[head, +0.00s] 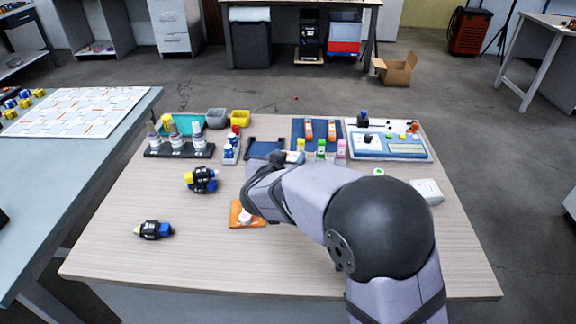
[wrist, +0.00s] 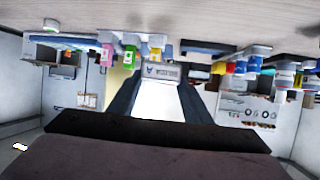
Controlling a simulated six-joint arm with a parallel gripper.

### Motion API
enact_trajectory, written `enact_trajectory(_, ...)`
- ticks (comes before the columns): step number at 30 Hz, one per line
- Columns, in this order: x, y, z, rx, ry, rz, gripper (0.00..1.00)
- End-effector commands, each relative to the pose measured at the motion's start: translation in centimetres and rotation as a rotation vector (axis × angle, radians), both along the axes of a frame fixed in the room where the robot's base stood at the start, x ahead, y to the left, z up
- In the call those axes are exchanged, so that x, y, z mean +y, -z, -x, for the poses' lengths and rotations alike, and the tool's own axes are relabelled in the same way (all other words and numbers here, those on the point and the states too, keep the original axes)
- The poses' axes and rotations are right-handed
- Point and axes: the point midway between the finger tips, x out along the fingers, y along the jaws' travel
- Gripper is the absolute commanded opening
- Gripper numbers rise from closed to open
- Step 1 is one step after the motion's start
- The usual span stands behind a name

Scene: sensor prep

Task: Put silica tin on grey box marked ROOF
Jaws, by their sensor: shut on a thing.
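My gripper (wrist: 162,80) has its two dark fingers closed on a pale block-like thing (wrist: 161,72) with dark lettering, too small to read surely. In the head view my wrist partly hides the gripper, near the back middle of the table. A low white tin with a green mark (head: 378,172) stands on the table to the right; it also shows in the wrist view (wrist: 52,25). A pale grey box (head: 427,191) lies near the right edge; no ROOF marking is legible. A small white round thing (head: 245,217) sits on an orange mat (head: 236,210), partly hidden by my arm.
Yellow, green and pink bottles (head: 320,150) stand at the back. A bottle rack (head: 180,151) is at left. Black connectors (head: 200,180) lie at left.

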Motion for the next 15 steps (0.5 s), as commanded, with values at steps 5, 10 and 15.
enact_trajectory(5,0.0,-2.3,0.0,-0.001,0.000,-0.002,0.22)
enact_trajectory(10,0.0,-2.9,0.0,0.000,-0.001,-0.001,0.22)
enact_trajectory(15,-0.1,-3.0,0.0,0.000,0.003,-0.001,0.22)
